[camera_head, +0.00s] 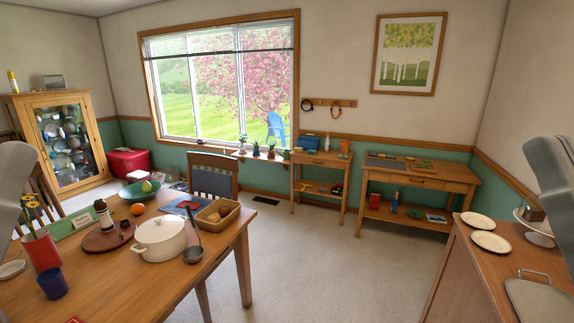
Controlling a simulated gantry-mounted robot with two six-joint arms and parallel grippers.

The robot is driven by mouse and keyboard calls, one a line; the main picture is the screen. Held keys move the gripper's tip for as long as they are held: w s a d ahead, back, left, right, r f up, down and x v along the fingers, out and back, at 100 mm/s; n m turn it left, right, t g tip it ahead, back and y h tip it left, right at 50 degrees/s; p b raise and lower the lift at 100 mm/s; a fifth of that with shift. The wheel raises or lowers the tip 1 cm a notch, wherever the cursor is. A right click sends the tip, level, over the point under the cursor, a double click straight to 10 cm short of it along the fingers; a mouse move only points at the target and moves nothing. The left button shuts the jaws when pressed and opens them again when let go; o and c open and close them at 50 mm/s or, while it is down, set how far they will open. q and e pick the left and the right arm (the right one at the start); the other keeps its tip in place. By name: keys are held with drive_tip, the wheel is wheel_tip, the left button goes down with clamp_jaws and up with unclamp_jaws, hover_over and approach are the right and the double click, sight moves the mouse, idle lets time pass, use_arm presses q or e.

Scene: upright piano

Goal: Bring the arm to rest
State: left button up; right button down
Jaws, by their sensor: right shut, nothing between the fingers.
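A grey part of my right arm (548,175) rises at the right edge of the head view, above the wooden sideboard. My right gripper is shut and holds nothing; its fingertips cannot be made out. A grey part of my left arm (12,170) shows at the left edge, beside the dining table. The left gripper is outside the picture. Both arms stand at the picture's sides, apart from each other.
The dining table (215,262) at left bears a white pot (160,239), a ladle, a basket (217,214), a bowl and a flower vase. The sideboard (450,285) at right bears plates (490,242) and a cake stand. The floor (325,260) between them is clear.

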wheel_tip(320, 180, up, 33)
drive_tip(key=p, duration=3)
drive_tip(key=shift+w, duration=0.15)
drive_tip(key=shift+h, duration=0.3)
